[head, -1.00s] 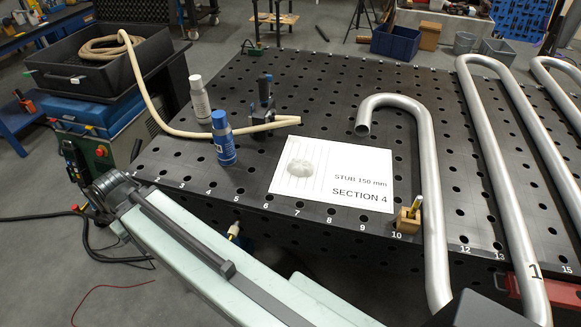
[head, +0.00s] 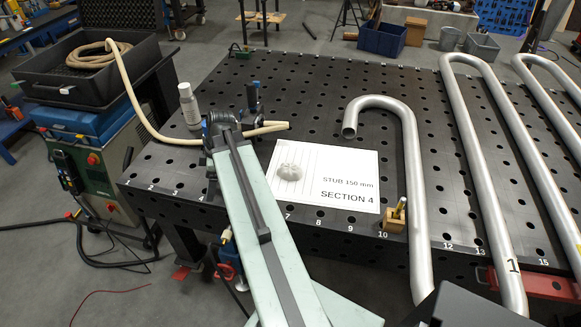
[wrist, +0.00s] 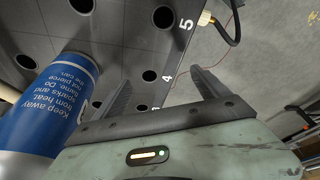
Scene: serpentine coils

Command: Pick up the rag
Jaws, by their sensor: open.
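My arm reaches over the table's front edge to the left of the sheet. My gripper (wrist: 160,82) is open with nothing between its fingers, above the table's front edge near marks 3 to 5. The rag is not in the wrist view.
A blue spray can (wrist: 50,110) stands close left of my gripper in the wrist view; my arm hides it in the head view. A grey-white bottle (head: 188,105), a hose (head: 140,105) and a bent steel pipe (head: 412,190) flank the sheet. A brass-coloured block (head: 394,216) stands at its right corner.

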